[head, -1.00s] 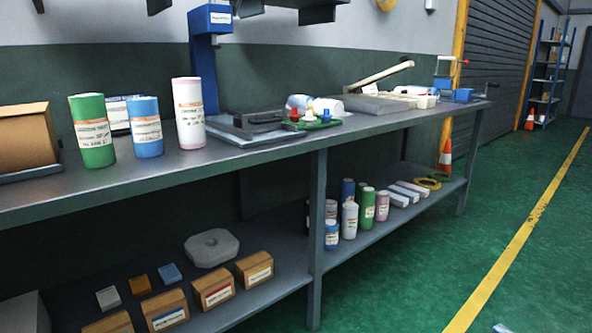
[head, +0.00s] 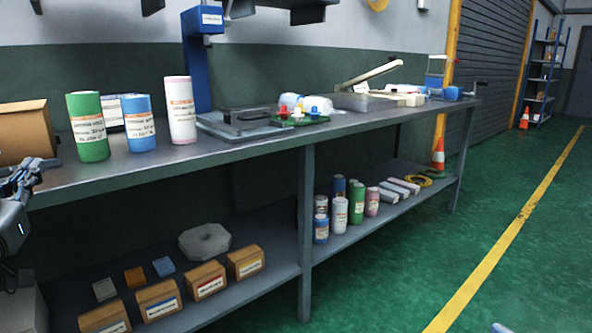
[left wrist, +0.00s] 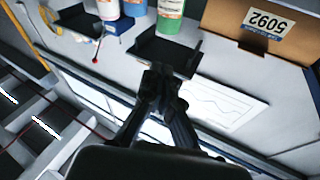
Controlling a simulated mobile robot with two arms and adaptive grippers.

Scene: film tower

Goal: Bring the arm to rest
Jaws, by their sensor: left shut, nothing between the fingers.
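My left gripper (head: 36,168) is at the far left edge of the head view, in front of the workbench (head: 240,152) and close to its top. It also shows in the left wrist view (left wrist: 160,76), its dark fingers together with nothing between them. In that view the fingers are over the bench's front side, near a black tray (left wrist: 165,52). Much of the left arm is cut off by the picture edge. My right gripper is in neither view.
Green (head: 88,127), blue (head: 138,123) and white (head: 180,110) cylinders stand on the bench beside a cardboard box (head: 22,132). Small boxes (head: 158,300) and bottles (head: 340,215) fill parts of the lower shelf.

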